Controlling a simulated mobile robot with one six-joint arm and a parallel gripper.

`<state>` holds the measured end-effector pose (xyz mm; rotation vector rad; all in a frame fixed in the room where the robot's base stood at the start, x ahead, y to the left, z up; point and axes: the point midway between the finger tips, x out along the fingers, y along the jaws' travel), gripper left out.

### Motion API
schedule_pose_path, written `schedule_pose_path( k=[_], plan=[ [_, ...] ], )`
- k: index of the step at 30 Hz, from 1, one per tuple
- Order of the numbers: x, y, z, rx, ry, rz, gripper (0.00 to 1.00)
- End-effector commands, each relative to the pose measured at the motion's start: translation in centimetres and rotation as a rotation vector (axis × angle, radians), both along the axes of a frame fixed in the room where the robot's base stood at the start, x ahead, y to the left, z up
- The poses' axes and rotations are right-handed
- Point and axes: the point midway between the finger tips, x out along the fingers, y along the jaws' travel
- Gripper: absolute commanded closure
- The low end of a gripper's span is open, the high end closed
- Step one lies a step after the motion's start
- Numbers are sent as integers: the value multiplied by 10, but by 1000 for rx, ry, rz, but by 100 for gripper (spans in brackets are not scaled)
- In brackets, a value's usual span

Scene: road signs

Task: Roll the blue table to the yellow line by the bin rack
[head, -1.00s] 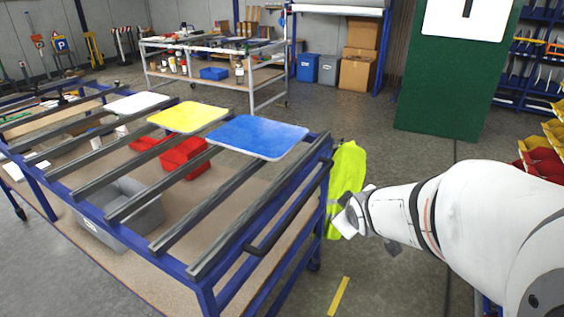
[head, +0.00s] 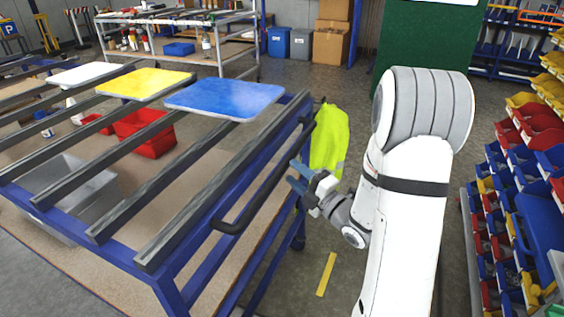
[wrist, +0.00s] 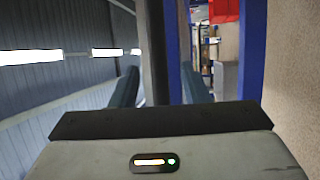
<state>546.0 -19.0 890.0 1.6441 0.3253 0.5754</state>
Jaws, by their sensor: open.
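The blue table (head: 190,271) is a blue-framed cart with grey slats across its top, at the left of the head view. Its black push handle (head: 262,192) runs along the end facing my arm. My gripper (head: 295,177) is open, with its fingers pointing at the handle from the right. In the wrist view, a dark upright bar (wrist: 154,45), seemingly the handle, shows between the two fingers (wrist: 160,88); I cannot tell how deep it sits. A yellow line (head: 327,274) lies on the floor right of the table. The bin rack (head: 497,210) stands at the right.
White, yellow and blue (head: 225,98) sign plates lie on the slats. Red bins and a grey tub (head: 68,186) sit on the lower shelf. A hi-vis vest (head: 328,140) hangs by the table's corner. A green panel (head: 428,40) stands behind.

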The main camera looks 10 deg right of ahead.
Motion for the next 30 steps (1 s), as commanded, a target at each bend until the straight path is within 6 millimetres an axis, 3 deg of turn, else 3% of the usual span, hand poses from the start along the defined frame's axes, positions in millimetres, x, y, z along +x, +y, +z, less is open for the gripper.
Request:
schedule_pose_path(
  k=[12,23,30],
  plan=[
    [51,27,13,0,1,-9,59],
    [57,30,13,1,3,-13,59],
    [56,29,13,1,3,-13,77]
  ],
)
